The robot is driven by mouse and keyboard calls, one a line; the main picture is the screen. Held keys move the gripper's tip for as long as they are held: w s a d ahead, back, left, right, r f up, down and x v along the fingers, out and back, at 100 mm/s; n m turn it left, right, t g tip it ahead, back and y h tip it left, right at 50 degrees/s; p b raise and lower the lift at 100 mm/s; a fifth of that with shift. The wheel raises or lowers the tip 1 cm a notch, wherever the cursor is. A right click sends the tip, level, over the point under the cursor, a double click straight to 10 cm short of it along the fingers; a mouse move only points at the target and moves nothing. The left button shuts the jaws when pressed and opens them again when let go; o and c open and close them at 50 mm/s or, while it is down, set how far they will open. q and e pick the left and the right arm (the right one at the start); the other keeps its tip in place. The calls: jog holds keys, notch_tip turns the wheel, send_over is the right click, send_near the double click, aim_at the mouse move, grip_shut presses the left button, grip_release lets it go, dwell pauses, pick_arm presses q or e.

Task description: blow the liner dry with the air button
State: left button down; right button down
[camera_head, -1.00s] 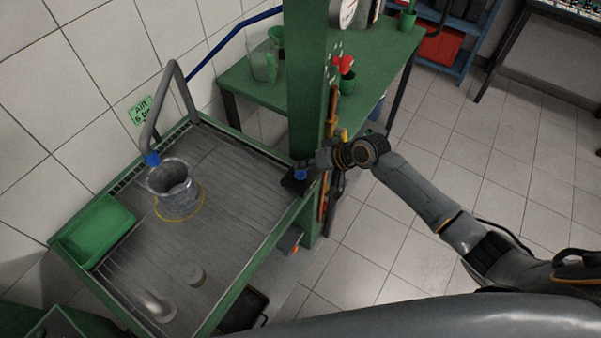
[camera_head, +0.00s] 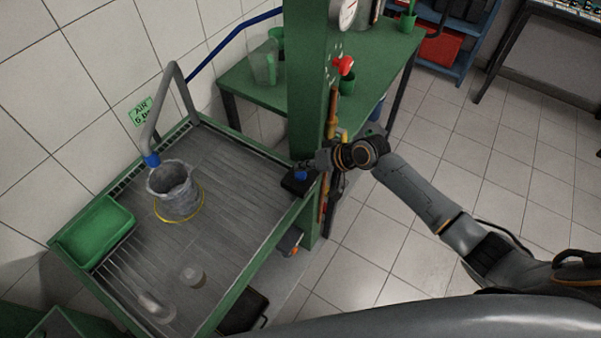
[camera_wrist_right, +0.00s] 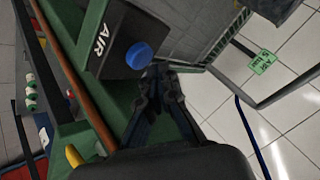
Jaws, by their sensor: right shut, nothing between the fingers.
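The grey metal liner (camera_head: 176,190) stands upright inside a yellow ring on the ribbed wash tray, below the blue-tipped nozzle (camera_head: 151,160) of a bent grey pipe. The air button is a blue knob (camera_head: 301,174) on a black box at the tray's right edge. In the right wrist view the blue button (camera_wrist_right: 139,55) sits on the box marked AIR. My right gripper (camera_head: 312,164) is beside the button, and in the wrist view its fingers (camera_wrist_right: 158,78) are together, empty, just right of the button and seemingly apart from it. My left gripper is not in view.
A green post (camera_head: 306,80) rises right behind the button box. A green tray (camera_head: 92,230) lies at the left of the wash tray, and a small cup (camera_head: 193,275) and a metal piece (camera_head: 156,306) stand at its front. A green bench (camera_head: 385,60) is behind.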

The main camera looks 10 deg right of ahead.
aim_at(304, 175)
jog(key=shift+f, duration=0.15)
jog(key=shift+f, duration=0.25)
jog(key=shift+f+b, duration=0.6)
jog(key=shift+f, duration=0.05)
dwell(0.9)
jog(key=shift+r, duration=0.15)
jog(key=shift+r+p, duration=0.9)
jog(key=shift+p, duration=0.1)
notch_tip(304, 175, up, 5)
jog(key=p, duration=0.5)
jog(key=shift+r, duration=0.1)
dwell(3.5)
